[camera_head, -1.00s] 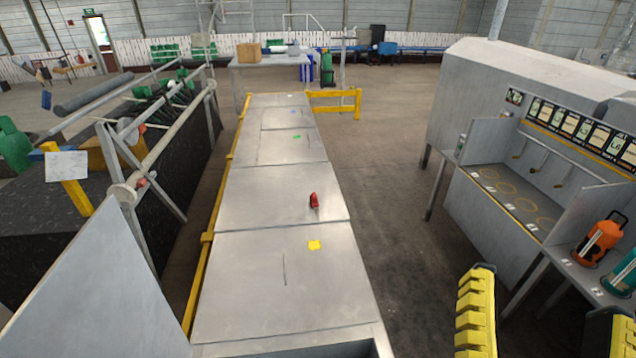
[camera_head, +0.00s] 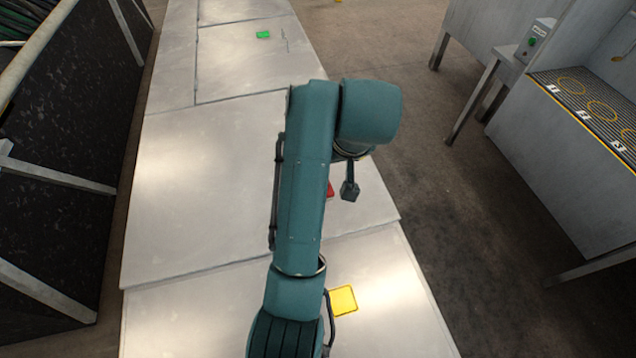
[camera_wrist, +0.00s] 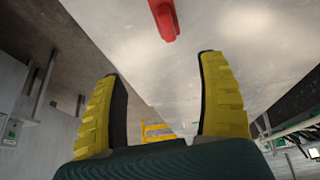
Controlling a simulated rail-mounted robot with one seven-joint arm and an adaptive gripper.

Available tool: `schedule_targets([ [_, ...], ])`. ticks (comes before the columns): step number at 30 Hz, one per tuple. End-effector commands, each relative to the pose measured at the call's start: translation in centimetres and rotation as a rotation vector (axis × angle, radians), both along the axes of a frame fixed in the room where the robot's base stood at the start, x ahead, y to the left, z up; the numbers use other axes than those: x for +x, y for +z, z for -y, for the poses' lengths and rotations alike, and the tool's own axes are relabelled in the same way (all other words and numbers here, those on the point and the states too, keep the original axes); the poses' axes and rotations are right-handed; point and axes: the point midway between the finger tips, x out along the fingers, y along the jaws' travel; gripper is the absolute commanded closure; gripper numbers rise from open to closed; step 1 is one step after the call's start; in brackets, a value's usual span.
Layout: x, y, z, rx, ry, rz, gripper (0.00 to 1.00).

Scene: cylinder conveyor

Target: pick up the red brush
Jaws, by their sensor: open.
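The red brush (camera_head: 330,190) lies on the metal conveyor surface (camera_head: 190,200); in the head view my arm hides most of it. In the wrist view the brush (camera_wrist: 164,18) shows at the top, cut off by the frame edge, lying on the grey surface. My gripper (camera_wrist: 160,68) has its two yellow fingers spread wide with nothing between them. The brush is beyond the fingertips, apart from them. In the head view the fingers are hidden behind my arm.
A yellow square (camera_head: 343,301) lies on the nearer conveyor panel, and a green piece (camera_head: 263,35) lies farther along. A grey workstation with a ringed black mat (camera_head: 590,105) stands at the right, across open floor. A dark-sided structure (camera_head: 70,150) borders the left.

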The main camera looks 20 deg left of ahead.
Motion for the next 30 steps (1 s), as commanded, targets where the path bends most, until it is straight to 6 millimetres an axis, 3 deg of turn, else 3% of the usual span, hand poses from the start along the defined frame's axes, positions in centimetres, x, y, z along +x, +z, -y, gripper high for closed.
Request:
schedule_targets([
  [1,-0.3,-1.4,-0.3,-0.011,0.018,-0.029,0.26],
  [5,-0.5,-2.8,-0.9,-0.023,0.038,-0.064,0.26],
  [15,1.8,-10.0,-2.9,-0.023,0.035,-0.063,0.26],
  [30,4.4,-16.2,-5.3,-0.022,0.034,-0.061,0.26],
])
